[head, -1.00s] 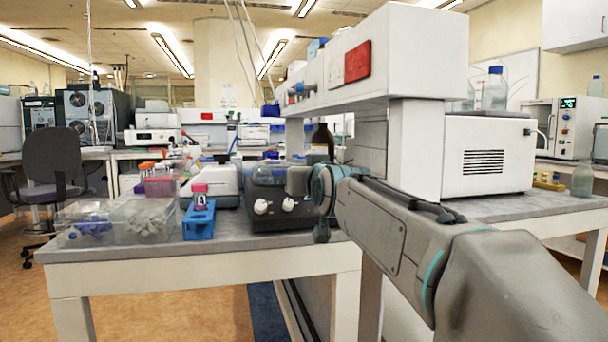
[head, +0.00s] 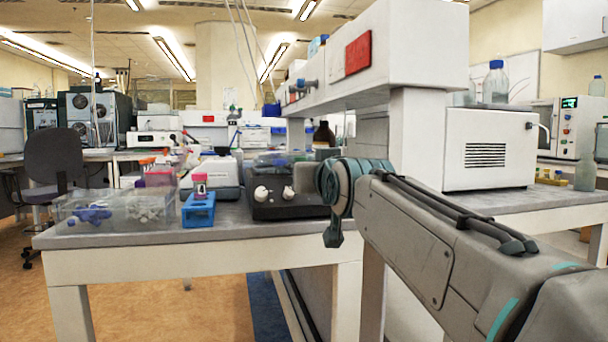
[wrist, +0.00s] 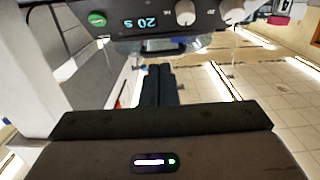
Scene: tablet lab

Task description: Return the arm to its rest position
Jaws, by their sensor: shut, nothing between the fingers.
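My arm reaches in from the right of the head view, its grey and teal joint at the right end of the bench front. My gripper (wrist: 158,86) shows in the wrist view as two dark fingers side by side, shut with nothing between them. In the head view the fingers are hidden behind my arm. Close beyond the fingers in the wrist view is a dark device (wrist: 150,18) with a lit display, a green button and pale knobs. I cannot tell whether the fingers touch it.
A black device with white knobs (head: 288,208), a blue rack (head: 198,211) and clear bins (head: 148,212) stand on the bench (head: 180,239). A white overhead shelf unit (head: 420,50) and a white box instrument (head: 490,150) are close to my arm. The floor at left has free room.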

